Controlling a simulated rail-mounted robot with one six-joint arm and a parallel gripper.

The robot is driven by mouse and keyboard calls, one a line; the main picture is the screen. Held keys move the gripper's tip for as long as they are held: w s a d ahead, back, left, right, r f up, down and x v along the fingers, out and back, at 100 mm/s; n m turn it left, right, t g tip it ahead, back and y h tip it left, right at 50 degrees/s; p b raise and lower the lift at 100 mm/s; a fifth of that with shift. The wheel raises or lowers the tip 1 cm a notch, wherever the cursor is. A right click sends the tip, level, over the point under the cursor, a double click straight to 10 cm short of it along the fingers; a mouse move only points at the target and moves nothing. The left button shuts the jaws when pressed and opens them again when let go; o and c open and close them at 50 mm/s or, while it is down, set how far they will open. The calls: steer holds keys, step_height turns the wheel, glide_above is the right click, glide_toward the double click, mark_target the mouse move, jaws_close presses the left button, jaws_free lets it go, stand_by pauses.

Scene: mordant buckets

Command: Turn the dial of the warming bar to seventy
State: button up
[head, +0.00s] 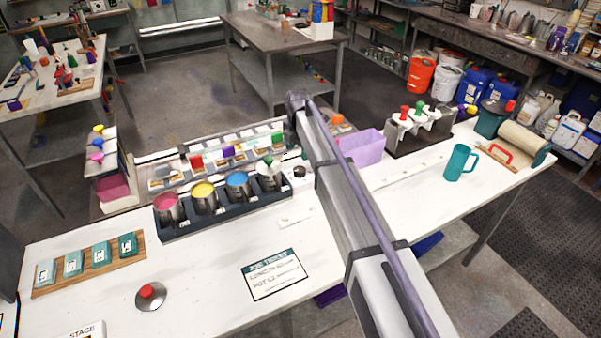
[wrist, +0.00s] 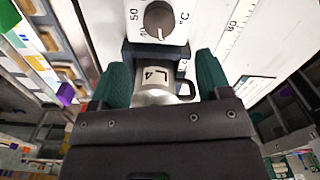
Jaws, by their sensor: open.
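The warming bar (head: 222,212) is a dark trough on the white bench, holding several metal pots, with blue, yellow and pink contents visible in three. Its dial (head: 299,172) is on a white panel at the bar's right end. In the wrist view the round grey dial (wrist: 158,19) is at the top, with "50" to its left and "°C" to its right; I cannot read its exact setting. My gripper (wrist: 165,66) is open, its teal fingers apart below the dial. The pot labelled L4 (wrist: 153,78) shows between them. The head view does not show my fingers clearly.
A job ticket (head: 276,273), a red-knobbed lid (head: 150,296) and a board of teal blocks (head: 90,266) lie on the near bench. A purple bin (head: 362,148) and teal mug (head: 460,162) stand right of my arm. The bench front centre is mostly clear.

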mark_target(299, 169)
step_height(299, 169, down, 9)
steer(key=b, duration=0.8)
steer(key=shift+f, duration=0.2)
steer(key=shift+r, duration=0.15)
steer(key=shift+c, duration=0.5)
steer(key=c, duration=0.8)
